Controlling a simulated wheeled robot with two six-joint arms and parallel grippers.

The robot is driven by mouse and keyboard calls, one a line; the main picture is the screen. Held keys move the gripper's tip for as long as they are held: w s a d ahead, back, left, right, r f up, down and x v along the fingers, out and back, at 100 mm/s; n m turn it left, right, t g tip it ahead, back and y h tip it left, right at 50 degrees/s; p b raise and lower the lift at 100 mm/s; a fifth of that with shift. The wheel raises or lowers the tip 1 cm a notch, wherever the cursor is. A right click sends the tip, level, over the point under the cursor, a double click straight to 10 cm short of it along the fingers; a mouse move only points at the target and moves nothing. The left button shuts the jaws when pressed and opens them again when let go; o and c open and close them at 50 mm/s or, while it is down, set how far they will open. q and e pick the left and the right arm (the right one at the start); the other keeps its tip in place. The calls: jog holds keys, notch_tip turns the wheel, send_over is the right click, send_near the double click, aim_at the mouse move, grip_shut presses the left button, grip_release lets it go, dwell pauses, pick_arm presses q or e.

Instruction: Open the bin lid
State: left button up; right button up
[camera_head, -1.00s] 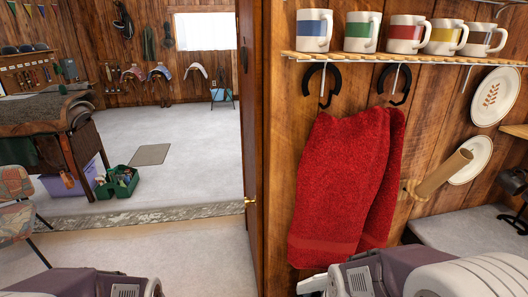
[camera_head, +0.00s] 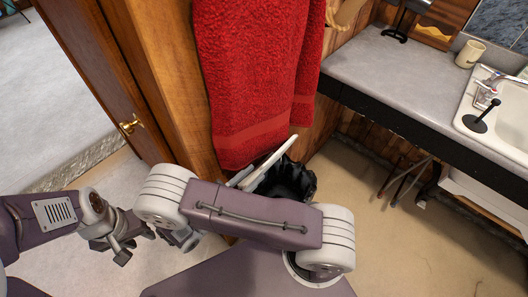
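The bin stands below the red towel, mostly hidden behind my arm; a black bag liner (camera_head: 292,182) shows at its mouth. A white slab that looks like the bin lid (camera_head: 268,164) is tilted up at the left of the liner, so the bin appears at least partly open. My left gripper (camera_head: 124,248) is at lower left, apart from the bin; its fingers are too unclear to tell open from shut. My other arm's purple link crosses just in front of the bin. Its gripper is mostly hidden behind the links, and I cannot tell whether it touches the lid.
A red towel (camera_head: 250,80) hangs just above the bin. A wooden door (camera_head: 115,80) with a brass knob is at left. A grey counter (camera_head: 400,75) with a white sink (camera_head: 500,125) is at right. The floor below the counter (camera_head: 400,245) is mostly clear.

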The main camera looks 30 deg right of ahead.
aim_at(277, 153)
jog(key=shift+w+d+t, duration=0.15)
jog(key=shift+d+t, duration=0.1)
jog(key=shift+t, duration=0.05)
jog(key=shift+d+r, duration=0.1)
jog(key=shift+d, duration=0.25)
jog(key=p+x, duration=0.1)
jog(key=x, duration=0.7)
jog(key=shift+d, duration=0.1)
pick_arm(q)
jog(key=shift+s+d+r, duration=0.1)
jog(key=shift+d+r, duration=0.3)
jog(key=shift+r, duration=0.25)
pick_arm(e)
grip_shut()
